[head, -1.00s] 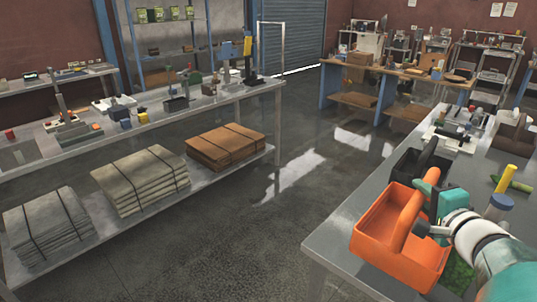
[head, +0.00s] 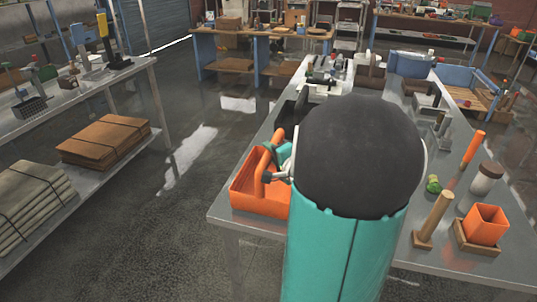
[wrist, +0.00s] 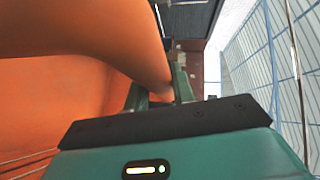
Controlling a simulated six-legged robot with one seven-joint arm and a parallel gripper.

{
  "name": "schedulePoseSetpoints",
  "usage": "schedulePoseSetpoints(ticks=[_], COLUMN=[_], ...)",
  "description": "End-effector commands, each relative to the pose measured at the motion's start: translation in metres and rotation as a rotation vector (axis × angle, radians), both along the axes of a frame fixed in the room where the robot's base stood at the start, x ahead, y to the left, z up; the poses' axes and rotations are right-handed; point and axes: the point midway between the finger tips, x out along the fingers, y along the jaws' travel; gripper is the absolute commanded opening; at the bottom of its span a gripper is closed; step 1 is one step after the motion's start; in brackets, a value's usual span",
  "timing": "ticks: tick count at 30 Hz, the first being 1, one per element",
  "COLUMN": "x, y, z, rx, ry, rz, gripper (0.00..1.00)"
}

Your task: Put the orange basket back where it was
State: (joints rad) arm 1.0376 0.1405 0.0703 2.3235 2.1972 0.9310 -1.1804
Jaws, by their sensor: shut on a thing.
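The orange basket (head: 250,199) is at the left edge of the metal table, near its front corner, in the head view. I cannot tell whether it rests on the tabletop or hangs just above it. My gripper (head: 280,165) is shut on the basket's orange handle, and my arm hides the basket's right side. In the wrist view, the handle (wrist: 90,30) crosses the upper left and runs to my fingers (wrist: 158,95), with the basket's orange wall (wrist: 50,110) behind it.
The metal table (head: 400,230) holds an orange square cup (head: 486,224) on a wooden stand, a wooden post (head: 435,215), a jar (head: 486,179) and a blue tray (head: 410,65). Open floor lies left, before a shelf with bundled stacks (head: 104,140).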

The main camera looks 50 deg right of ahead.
Motion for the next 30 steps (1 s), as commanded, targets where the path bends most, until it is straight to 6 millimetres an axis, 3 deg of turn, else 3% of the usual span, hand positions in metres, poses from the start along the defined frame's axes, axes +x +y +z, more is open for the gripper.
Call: schedulePoseSetpoints(ticks=[3,14,15,17,30], x=[-0.0003,-0.0001,-0.0004,-0.0005,-0.0071], y=[-0.0006,0.0001,0.0001,0.0001,0.0015], z=[-0.0088,-0.0119,-0.0119,-0.0119,-0.0079], rx=[-0.001,-0.001,-0.001,-0.001,-0.003], ry=[-0.003,-0.003,-0.002,-0.002,-0.001], rz=[-0.002,-0.001,-0.001,-0.001,-0.001], gripper=[0.00,0.00,0.33,0.45,0.47])
